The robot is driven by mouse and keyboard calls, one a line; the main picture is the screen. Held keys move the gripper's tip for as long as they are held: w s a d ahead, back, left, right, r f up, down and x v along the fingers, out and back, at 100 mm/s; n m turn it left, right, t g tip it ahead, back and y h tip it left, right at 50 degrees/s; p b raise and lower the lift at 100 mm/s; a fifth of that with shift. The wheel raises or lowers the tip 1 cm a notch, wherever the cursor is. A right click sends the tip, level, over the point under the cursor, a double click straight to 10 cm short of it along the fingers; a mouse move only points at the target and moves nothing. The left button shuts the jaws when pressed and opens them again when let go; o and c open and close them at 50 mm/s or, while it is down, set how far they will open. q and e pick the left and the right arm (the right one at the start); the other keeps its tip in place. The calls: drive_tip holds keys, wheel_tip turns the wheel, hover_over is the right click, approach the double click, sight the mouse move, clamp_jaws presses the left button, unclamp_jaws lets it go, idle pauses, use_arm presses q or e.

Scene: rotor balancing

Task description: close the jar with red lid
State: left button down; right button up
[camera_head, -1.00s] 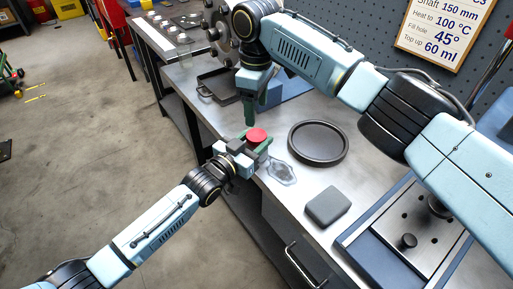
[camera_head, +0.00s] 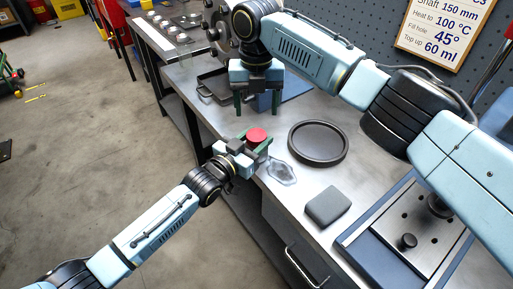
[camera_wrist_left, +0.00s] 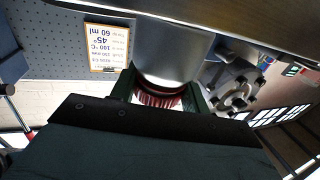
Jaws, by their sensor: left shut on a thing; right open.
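The red lid (camera_head: 257,135) shows from above between the green fingers of my left gripper (camera_head: 256,143), at the bench's front edge. In the left wrist view a ribbed red band (camera_wrist_left: 158,98) sits between the green fingers. My left gripper is shut on the jar, whose body is mostly hidden by the fingers. I cannot tell whether the lid is seated tight. My right gripper (camera_head: 257,104) is open and empty, pointing down above and behind the lid, its two green fingers apart.
A round black tray (camera_head: 318,160) lies on the bench right of the lid. A clear puddle-like patch (camera_head: 282,172) and a grey block (camera_head: 327,206) are nearer. A dark square tray (camera_head: 213,95) is behind. A blue-edged plate with knobs (camera_head: 405,262) stands at the lower right.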

sight(256, 134)
drive_tip(key=n, duration=0.6)
drive_tip(key=shift+n, duration=0.4)
drive_tip(key=shift+f, duration=4)
drive_tip(key=c, duration=0.9)
drive_tip(key=o, duration=1)
drive_tip(key=shift+c, duration=0.2)
